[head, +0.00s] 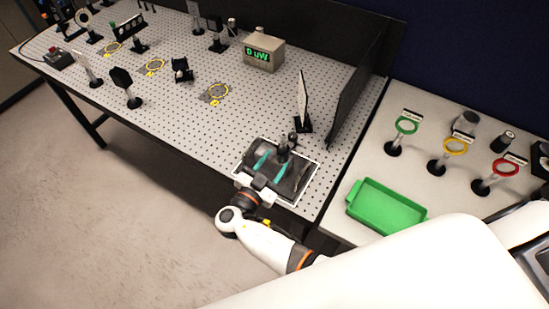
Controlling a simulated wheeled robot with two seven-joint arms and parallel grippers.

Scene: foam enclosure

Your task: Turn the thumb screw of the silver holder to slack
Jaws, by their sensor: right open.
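My right gripper (272,162) is open, with its two teal fingers spread apart over a dark mat (308,168) with a white outline. A small upright post holder (284,148) stands at the back of this mat, just beyond the fingertips. It looks dark grey here, and I cannot tell for sure that it is the silver holder. Its thumb screw is too small to make out. I cannot tell whether the fingers touch it; nothing shows held between them. My left gripper is not in view.
The perforated optical table (205,125) carries several mounts, yellow rings (217,93) and a meter box (263,53). A tall plate on a stand (302,100) and a black panel (362,75) rise behind the mat. A green tray (386,207) and ringed posts occupy the right-hand table.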

